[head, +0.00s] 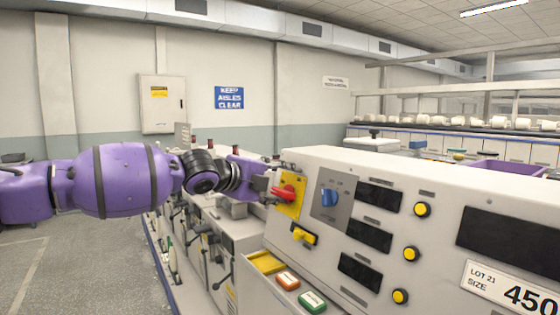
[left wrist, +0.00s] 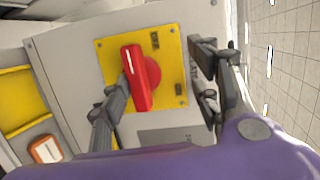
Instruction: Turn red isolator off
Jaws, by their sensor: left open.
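The red isolator (head: 287,192) is a rotary handle on a yellow plate at the left end of the machine's sloped panel. In the left wrist view the red handle (left wrist: 137,80) points along the picture's vertical, on its yellow plate (left wrist: 112,46). My left gripper (left wrist: 160,75) is open, one finger on each side of the handle. The left finger is close beside the handle and may touch it; the right finger stands clear, past the plate's edge. In the head view my left gripper (head: 270,188) reaches the isolator from the left. My right gripper is not in view.
A blue rotary knob (head: 330,197) sits right of the isolator, and a yellow switch (head: 304,236) sits below it. Several yellow buttons (head: 422,209) are further right. Floor (head: 75,265) is open at left.

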